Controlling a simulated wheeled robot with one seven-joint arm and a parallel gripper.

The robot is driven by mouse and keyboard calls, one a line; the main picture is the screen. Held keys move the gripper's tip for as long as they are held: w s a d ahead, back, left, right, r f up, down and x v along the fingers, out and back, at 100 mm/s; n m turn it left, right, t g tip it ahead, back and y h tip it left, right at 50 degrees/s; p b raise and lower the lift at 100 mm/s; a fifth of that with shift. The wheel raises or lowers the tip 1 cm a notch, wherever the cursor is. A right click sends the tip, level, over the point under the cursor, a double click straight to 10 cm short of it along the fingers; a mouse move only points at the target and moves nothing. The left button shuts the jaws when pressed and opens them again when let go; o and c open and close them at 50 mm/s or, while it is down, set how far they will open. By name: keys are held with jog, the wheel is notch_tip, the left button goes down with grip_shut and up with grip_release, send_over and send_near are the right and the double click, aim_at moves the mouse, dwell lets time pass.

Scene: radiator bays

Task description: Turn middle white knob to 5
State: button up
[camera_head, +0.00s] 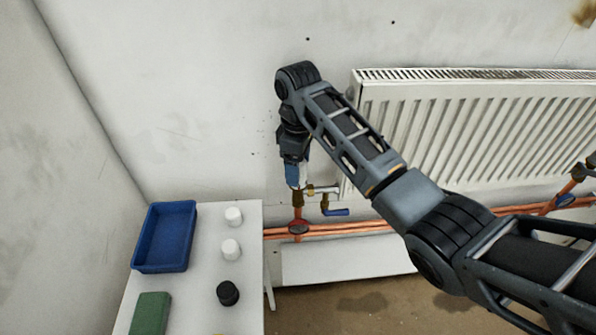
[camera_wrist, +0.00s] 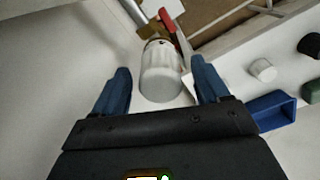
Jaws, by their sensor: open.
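A white ribbed knob (camera_wrist: 162,72) sits on a valve at the radiator's lower left corner. My gripper (camera_wrist: 160,80) is open, with one blue finger on each side of the knob and visible gaps between. In the head view my gripper (camera_head: 294,176) points down at the valve and hides most of the knob. I cannot read any number or mark on the knob. A brass valve body (camera_head: 298,198) shows just below the fingers.
A blue-handled tap (camera_head: 336,212) is right of the valve; copper pipes (camera_head: 350,230) run below. The white radiator (camera_head: 470,130) is at right. A white table (camera_head: 195,290) holds a blue tray (camera_head: 165,238), white caps (camera_head: 233,216), a black cap (camera_head: 228,292) and a green block (camera_head: 151,315).

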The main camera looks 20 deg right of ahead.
jog(key=shift+r+b, duration=0.3)
jog(key=shift+r, duration=2.35)
